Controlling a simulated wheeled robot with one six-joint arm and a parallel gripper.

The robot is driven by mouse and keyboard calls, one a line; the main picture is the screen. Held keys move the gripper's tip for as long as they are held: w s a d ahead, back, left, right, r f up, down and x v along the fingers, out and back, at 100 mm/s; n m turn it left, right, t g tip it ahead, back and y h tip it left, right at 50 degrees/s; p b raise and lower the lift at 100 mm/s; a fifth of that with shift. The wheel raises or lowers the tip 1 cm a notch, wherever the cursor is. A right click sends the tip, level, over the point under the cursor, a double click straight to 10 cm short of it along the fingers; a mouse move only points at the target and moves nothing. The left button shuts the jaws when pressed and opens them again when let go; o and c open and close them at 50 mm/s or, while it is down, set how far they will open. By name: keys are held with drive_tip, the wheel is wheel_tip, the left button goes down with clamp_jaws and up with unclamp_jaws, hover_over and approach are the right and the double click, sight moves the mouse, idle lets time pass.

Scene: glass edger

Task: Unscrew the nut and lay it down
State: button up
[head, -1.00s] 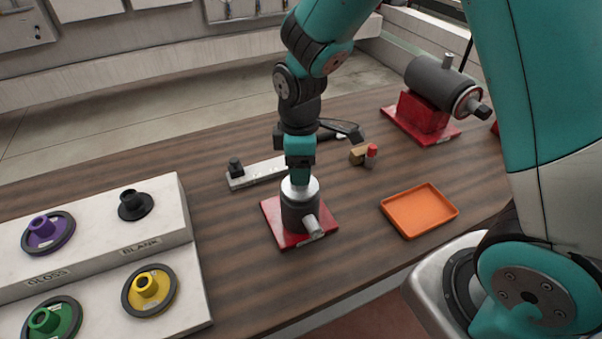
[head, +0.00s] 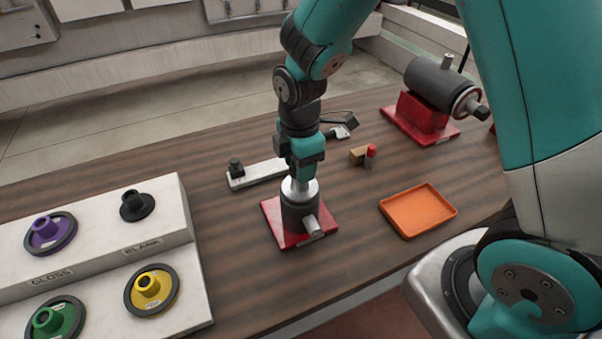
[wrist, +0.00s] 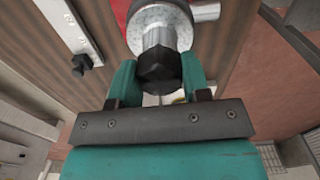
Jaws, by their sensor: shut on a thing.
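A black nut (wrist: 159,70) sits at the end of the metal spindle of a dark grey cylinder (head: 299,212) on a red base plate (head: 277,232). The cylinder stands upright with its silver top up. My gripper (head: 301,178) points straight down over it, and in the head view it hides the nut. In the wrist view my gripper (wrist: 158,82) has its two teal fingers on either side of the nut, shut on it. An empty orange tray (head: 418,211) lies on the table to the right of the cylinder.
At left is a white stepped rack (head: 190,263) with coloured wheels. Behind the cylinder lies a pale bar with a black knob (head: 236,168). A red-capped item (head: 371,152) and a second motor unit on a red stand (head: 420,112) are at back right. The table front is clear.

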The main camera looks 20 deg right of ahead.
drive_tip(key=n, duration=0.3)
drive_tip(key=n+p, duration=0.1)
drive_tip(key=n, duration=1.1)
drive_tip(key=o, duration=0.9)
drive_tip(key=shift+p, duration=0.3)
